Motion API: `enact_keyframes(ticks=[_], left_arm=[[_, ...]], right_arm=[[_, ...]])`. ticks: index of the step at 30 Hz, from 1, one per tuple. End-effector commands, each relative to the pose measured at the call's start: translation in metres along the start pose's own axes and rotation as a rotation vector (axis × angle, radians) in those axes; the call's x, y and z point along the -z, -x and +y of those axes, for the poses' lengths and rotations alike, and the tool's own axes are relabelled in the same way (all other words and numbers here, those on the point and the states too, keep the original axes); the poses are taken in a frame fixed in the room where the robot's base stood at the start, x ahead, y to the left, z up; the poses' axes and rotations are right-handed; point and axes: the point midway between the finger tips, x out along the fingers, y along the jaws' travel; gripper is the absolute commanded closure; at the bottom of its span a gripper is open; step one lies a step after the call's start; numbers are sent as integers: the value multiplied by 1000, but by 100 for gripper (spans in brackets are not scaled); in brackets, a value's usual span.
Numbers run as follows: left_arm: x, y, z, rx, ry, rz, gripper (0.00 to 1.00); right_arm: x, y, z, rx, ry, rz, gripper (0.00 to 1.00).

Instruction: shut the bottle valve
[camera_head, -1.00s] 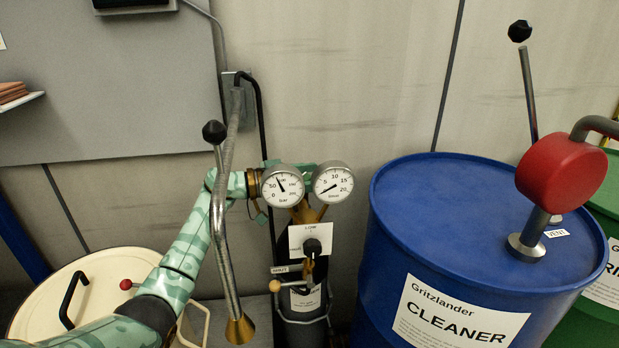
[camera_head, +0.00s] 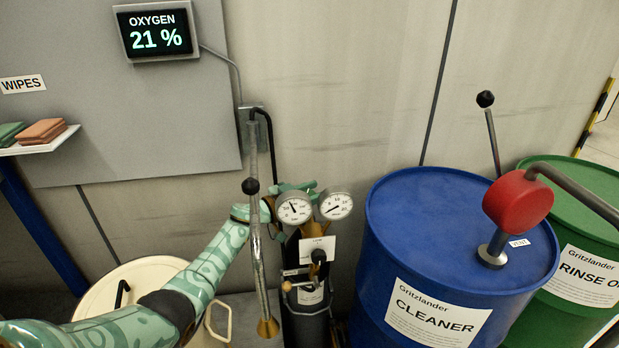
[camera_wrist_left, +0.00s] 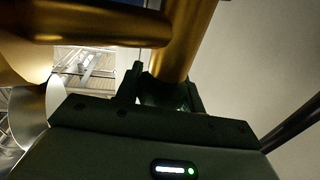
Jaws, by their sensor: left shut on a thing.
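The gas bottle (camera_head: 305,322) is dark and stands upright against the wall, left of the blue drum. Two round white gauges, left (camera_head: 294,208) and right (camera_head: 334,205), sit at its top and hide most of the bottle valve. My left gripper (camera_head: 290,189) is at the bottle top, partly hidden behind the gauges. In the left wrist view its two dark fingers (camera_wrist_left: 162,88) stand on either side of a dark part below a brass stem (camera_wrist_left: 182,45). They are shut on it; it appears to be the bottle valve. My right gripper is not in view.
A blue drum (camera_head: 400,240) with a red pump (camera_head: 518,202) stands right, a green drum (camera_head: 575,215) beyond. A cream lidded container (camera_head: 100,295) is lower left. The oxygen display (camera_head: 157,32) reads 21 %.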

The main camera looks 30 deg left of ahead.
Motion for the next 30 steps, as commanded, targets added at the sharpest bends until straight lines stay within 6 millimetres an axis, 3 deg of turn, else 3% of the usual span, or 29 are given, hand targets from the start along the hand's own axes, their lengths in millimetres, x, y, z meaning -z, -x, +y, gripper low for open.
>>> enact_keyframes(ticks=[1, 3, 14, 15, 17, 26, 30], left_arm=[[12, 0, 0, 30, 1, 10, 84], [9, -1, -1, 64, 0, 8, 84], [1, 0, -3, 93, -1, 2, 84], [1, 0, -3, 92, -1, 1, 56], [1, 0, -3, 92, -1, 1, 40], [-1, 0, -2, 87, 0, 0, 40], [-5, 0, -2, 42, -2, 2, 40]], right_arm=[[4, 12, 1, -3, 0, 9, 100], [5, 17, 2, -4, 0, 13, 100], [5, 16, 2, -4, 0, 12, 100], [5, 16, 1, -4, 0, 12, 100], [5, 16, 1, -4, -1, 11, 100], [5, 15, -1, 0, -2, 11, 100], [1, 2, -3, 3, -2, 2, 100]])
